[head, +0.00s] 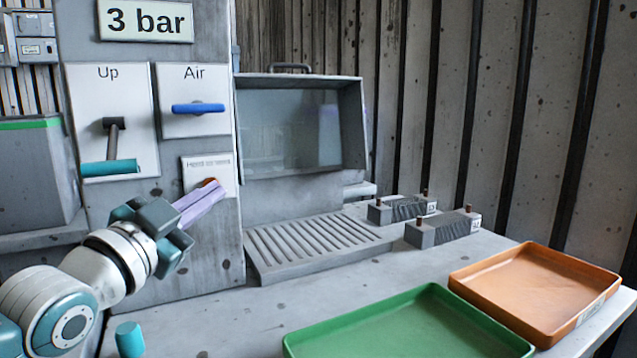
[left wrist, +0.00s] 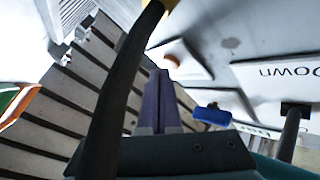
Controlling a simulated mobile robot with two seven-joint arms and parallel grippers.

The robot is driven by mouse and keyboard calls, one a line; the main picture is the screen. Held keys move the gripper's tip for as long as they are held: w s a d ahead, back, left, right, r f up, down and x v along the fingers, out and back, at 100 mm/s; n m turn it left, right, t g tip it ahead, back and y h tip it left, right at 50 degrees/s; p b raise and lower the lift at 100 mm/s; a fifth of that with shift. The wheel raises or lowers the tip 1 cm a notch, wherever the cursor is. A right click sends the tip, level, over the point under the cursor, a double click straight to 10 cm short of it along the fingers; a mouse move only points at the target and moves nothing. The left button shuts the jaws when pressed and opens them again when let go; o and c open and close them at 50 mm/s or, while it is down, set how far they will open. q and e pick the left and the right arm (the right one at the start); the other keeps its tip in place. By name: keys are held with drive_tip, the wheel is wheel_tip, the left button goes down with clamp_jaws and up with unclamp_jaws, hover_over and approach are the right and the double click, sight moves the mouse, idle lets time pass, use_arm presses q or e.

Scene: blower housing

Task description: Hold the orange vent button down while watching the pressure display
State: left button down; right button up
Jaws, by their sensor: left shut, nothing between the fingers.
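The orange vent button (head: 209,183) sits on a small white plate low on the grey panel, mostly hidden behind my fingertips in the head view. It also shows in the left wrist view (left wrist: 172,60), just beyond the fingertips. The pressure display (head: 146,20) at the panel's top reads "3 bar". My left gripper (head: 208,192) is shut and empty, its purple fingers pointing at the button. The tips are at or very close to it; I cannot tell whether they touch or press it. My right gripper is not in view.
Above the button is a blue Air handle (head: 198,108). Left of it is a lever with a teal grip (head: 110,168), under "Up". A glass-fronted cabinet (head: 300,125), a ribbed grate (head: 315,240), green tray (head: 410,325) and orange tray (head: 535,290) stand to the right.

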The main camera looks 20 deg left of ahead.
use_arm(q)
drive_tip(key=shift+w+a, duration=0.25)
drive_tip(key=shift+a, duration=0.05)
idle(1.8)
idle(1.8)
drive_tip(key=shift+s+d+p, duration=0.45)
drive_tip(key=shift+s+d, duration=0.05)
drive_tip(key=shift+d, duration=0.1)
drive_tip(key=shift+s+d+p, duration=1.45)
drive_tip(key=shift+s+d, duration=0.2)
drive_tip(key=shift+d, duration=0.25)
